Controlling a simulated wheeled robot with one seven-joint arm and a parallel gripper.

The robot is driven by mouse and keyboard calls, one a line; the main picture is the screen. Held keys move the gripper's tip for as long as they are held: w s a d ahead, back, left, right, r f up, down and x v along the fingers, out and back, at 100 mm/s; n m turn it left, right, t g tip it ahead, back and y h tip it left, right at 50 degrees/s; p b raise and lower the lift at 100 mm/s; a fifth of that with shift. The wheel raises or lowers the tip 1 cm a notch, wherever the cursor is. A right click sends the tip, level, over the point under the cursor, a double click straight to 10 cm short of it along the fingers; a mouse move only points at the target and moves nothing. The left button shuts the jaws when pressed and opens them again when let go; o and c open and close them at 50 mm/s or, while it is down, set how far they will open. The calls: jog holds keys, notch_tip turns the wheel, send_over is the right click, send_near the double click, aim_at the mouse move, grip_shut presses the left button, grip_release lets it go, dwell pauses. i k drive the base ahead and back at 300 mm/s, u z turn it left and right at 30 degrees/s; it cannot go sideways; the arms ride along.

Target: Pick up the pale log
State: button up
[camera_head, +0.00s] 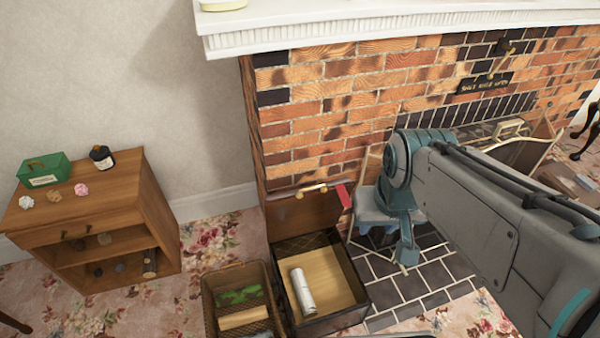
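A whitish cylinder with grey marks (302,291) lies in an open dark box (336,319); it looks like a pale log. A tan, log-like piece (243,317) lies in the wicker basket (209,302) to the left. I cannot tell for sure which of the two is the pale log. My gripper (403,266) points down above the dark hearth tiles, right of the box and apart from both pieces. Its fingers are too small and unclear to show whether they are open, but no held object shows.
The box's raised lid (300,212) stands at its back, by the brick fireplace (330,110). The basket also holds something green (240,295). A wooden cabinet (140,205) with small items stands left. Dark hearth tiles (420,288) look clear. A white mantel (350,25) overhangs.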

aim_at(260, 312)
jog(key=z, duration=1.3)
jog(key=k, duration=1.4)
jog(key=u, duration=1.85)
jog(key=i, duration=1)
